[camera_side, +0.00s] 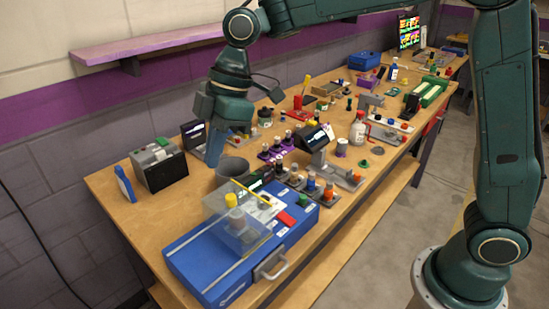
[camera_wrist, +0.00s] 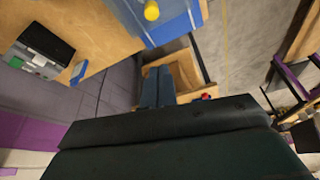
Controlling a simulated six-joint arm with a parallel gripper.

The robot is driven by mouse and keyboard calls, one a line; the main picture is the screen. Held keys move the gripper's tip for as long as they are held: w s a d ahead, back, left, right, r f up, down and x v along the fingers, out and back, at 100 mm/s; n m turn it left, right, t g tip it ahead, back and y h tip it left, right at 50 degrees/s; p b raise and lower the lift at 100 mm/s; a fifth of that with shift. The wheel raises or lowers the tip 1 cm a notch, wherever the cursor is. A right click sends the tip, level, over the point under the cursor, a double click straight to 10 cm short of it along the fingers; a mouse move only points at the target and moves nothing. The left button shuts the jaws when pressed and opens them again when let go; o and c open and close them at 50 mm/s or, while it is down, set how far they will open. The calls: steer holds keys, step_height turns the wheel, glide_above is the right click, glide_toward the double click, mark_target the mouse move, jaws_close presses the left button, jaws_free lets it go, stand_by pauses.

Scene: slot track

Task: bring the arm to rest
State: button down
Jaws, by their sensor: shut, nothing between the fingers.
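My gripper (camera_side: 213,162) hangs above the near left part of the bench, close to a grey cup (camera_side: 233,168), with its fingers pointing down. The fingers are together and hold nothing. In the wrist view the two blue fingers (camera_wrist: 158,72) lie side by side. Whether the fingertips touch the cup I cannot tell.
A blue case (camera_side: 195,262) with a clear cover and yellow knob stands at the bench's front. A grey box (camera_side: 158,164) and a blue upright piece (camera_side: 125,184) are at the left. Several small fixtures fill the middle. A purple wall shelf (camera_side: 150,42) is behind.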

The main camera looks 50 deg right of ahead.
steer(key=shift+d, duration=0.1)
steer(key=s+d+r+m+t+h, duration=0.1)
steer(key=s+d+m+t+h, duration=0.2)
steer(key=s+d+m, duration=1.2)
steer(key=s+d+t, duration=0.1)
steer(key=s+d, duration=0.4)
steer(key=s, duration=0.4)
steer(key=shift+s+d+r+t+h, duration=0.2)
steer(key=shift+d+r+t+h, duration=0.1)
steer(key=shift+h, duration=0.1)
